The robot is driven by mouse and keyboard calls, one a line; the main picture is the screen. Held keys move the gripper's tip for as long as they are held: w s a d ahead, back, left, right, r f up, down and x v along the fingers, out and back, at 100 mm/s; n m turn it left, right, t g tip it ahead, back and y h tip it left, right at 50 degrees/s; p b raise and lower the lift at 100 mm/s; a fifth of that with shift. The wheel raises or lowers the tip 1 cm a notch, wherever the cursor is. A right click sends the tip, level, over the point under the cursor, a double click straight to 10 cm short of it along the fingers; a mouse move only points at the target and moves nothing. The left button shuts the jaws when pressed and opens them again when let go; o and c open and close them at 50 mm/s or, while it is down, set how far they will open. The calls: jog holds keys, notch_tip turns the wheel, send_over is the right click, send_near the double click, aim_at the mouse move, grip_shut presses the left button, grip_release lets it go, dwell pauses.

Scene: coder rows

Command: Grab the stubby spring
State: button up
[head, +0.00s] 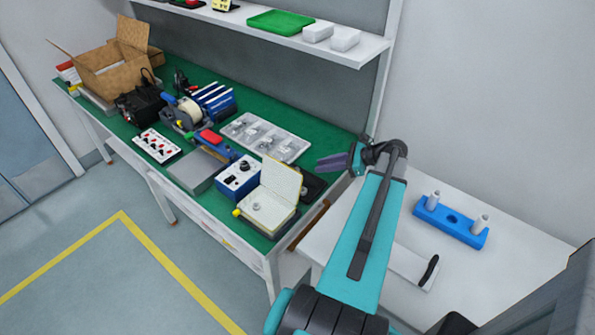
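No part is clear enough to name surely as the stubby spring. A small round grey piece (257,206) lies in an open cream box (268,219) at the bench's near right corner; it is too small to identify. A pale divided tray (293,150) behind it holds several small grey parts, also too small to tell apart. My gripper (330,163) is at the end of my teal arm, above the bench's right end, to the right of the tray and above and right of the cream box. Whether its fingers are apart does not show.
The green bench (325,128) also carries a blue control box (239,177), a tape dispenser (187,113), a switch panel (157,146) and a cardboard box (118,68). A shelf (365,53) overhangs its back. A white side table (520,262) holds a blue two-post fixture (451,222).

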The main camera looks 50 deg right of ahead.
aim_at(302, 169)
jog(key=shift+p+x, duration=0.35)
jog(key=shift+x, duration=1.8)
jog(key=shift+w, duration=0.1)
jog(key=shift+p+x, duration=1.1)
jog(key=shift+x, duration=1.4)
jog(key=shift+a, duration=0.1)
grip_shut()
